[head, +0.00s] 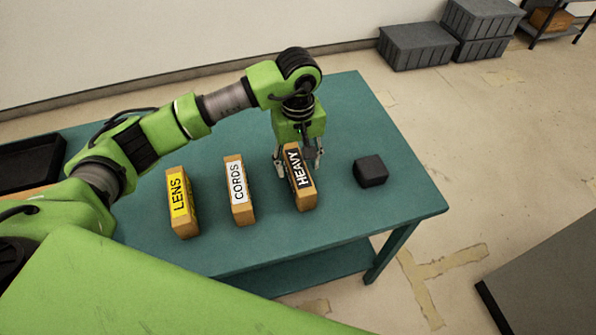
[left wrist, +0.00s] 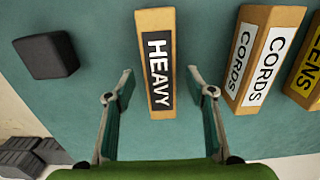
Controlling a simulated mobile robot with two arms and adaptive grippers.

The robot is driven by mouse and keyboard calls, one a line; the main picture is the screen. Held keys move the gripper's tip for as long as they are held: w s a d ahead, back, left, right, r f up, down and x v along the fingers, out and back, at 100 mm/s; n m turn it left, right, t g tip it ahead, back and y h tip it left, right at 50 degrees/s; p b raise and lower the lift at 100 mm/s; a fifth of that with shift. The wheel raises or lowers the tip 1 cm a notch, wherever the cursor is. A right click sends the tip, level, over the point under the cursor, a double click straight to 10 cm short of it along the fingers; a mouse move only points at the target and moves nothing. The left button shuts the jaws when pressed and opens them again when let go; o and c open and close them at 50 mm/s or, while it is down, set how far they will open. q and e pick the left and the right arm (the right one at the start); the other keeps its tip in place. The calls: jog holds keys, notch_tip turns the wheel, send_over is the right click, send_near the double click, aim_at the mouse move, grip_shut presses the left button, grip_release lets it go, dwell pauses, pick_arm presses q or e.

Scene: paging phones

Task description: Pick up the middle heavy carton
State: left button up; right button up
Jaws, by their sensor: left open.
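The carton labelled HEAVY (head: 303,193) stands upright on the teal table (head: 335,103), at the right end of a row of three cartons. It has a black label with white letters and also shows in the left wrist view (left wrist: 157,62). The CORDS carton (head: 239,190) is the middle one, and the LENS carton (head: 181,203) with a yellow label is at the left. My left gripper (head: 301,165) is open, its fingers at either side of the HEAVY carton; in the left wrist view (left wrist: 160,88) gaps show on both sides. I cannot tell its exact height.
A black block (head: 370,171) sits to the right of the HEAVY carton. The CORDS carton (left wrist: 262,62) stands near one finger in the wrist view. A black tray (head: 30,163) is at the left. Grey crates (head: 417,46) stand on the floor behind.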

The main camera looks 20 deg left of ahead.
pick_arm(q)
jog(key=shift+f, duration=1.15)
grip_shut()
jog(key=shift+r, duration=0.1)
jog(key=shift+w+r, duration=0.1)
